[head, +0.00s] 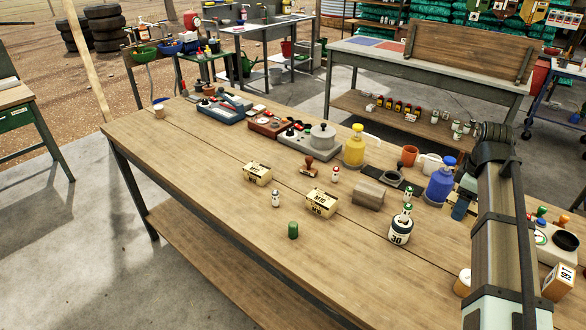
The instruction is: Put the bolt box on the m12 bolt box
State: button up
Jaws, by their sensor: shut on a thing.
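Two cream cardboard boxes with black markings stand apart on the long wooden table (190,190) in the head view. One box (257,173) is left of centre; the other box (321,202) is nearer and further right. Their print is small, and I cannot read for sure which is the m12 bolt box. Nothing rests on top of either. My arm rises at the right side, and my gripper does not show; its jaws and anything in them are hidden. A cream and dark patch shows beside my arm, too covered to identify.
Near the boxes are a green cylinder (293,230), a small white bottle (275,198), a stamp (308,167), a wooden block (369,194) and a jar marked 30 (400,230). Yellow (355,149) and blue (440,184) bottles stand behind. The table's front left is clear.

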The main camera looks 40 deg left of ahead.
jog(key=w+a+r, duration=0.2)
jog(key=a, duration=1.4)
notch_tip(320, 180, up, 2)
jog(key=n, duration=0.1)
send_over(257, 168)
jog(key=shift+a+f, duration=0.1)
jog(key=shift+f, duration=4.4)
jog(key=shift+f, duration=0.1)
jog(key=o, duration=1.3)
